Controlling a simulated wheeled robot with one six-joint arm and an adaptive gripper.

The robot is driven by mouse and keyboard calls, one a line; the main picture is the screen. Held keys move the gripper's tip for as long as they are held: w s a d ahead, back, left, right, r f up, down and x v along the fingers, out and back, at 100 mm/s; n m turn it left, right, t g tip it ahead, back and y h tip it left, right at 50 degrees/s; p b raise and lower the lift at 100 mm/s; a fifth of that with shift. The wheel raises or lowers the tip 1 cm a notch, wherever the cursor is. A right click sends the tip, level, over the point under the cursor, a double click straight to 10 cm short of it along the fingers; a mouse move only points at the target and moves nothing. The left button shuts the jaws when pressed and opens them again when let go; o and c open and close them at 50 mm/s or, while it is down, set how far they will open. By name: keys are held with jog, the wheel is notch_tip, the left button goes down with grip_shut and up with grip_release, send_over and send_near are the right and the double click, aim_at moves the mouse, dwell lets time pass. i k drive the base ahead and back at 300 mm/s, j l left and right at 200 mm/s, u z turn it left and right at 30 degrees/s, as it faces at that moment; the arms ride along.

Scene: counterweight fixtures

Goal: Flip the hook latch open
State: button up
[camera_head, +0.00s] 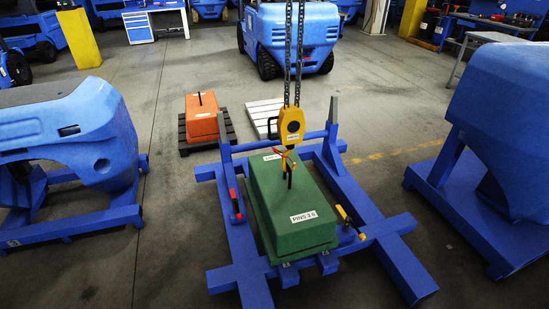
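The yellow hook block (291,126) hangs from two dark chains (294,50) in the middle of the view. Below it is the hook (286,154), with orange-red and yellow parts, just above the green counterweight (296,212). A dark upright lifting bar (290,175) rises from the counterweight's top at the hook. The latch is too small to tell whether it is open or shut, and I cannot tell whether the hook goes through the bar. My gripper is not in view.
The counterweight sits in a blue frame (236,262) with a red handle (233,194) and a yellow-black handle (345,215). An orange weight (202,117) stands on a dark pallet behind left. Blue machine bodies (85,130) (507,115) flank the frame. Grey floor lies between.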

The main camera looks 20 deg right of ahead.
aim_at(283, 156)
jog(key=j+z, duration=0.2)
jog(key=j, duration=0.55)
jog(key=j+z, duration=0.2)
jog(key=j, duration=0.6)
jog(key=k+j+z, duration=0.15)
jog(key=j, duration=0.6)
jog(key=i+j+z, duration=0.1)
jog(key=j, duration=0.25)
jog(key=i+j+z, duration=0.15)
jog(key=j, duration=0.2)
jog(key=i+j+z, duration=0.1)
jog(key=j, duration=0.25)
jog(key=i+j+z, duration=0.1)
jog(key=j, duration=0.3)
jog(key=i+j+z, duration=0.15)
jog(key=j, duration=0.25)
jog(key=i+j, duration=0.35)
jog(key=i+j+z, duration=0.1)
jog(key=i+j, duration=0.2)
jog(key=j, duration=0.2)
jog(key=i+j, duration=0.35)
jog(key=j, duration=0.15)
jog(key=l+z, duration=0.05)
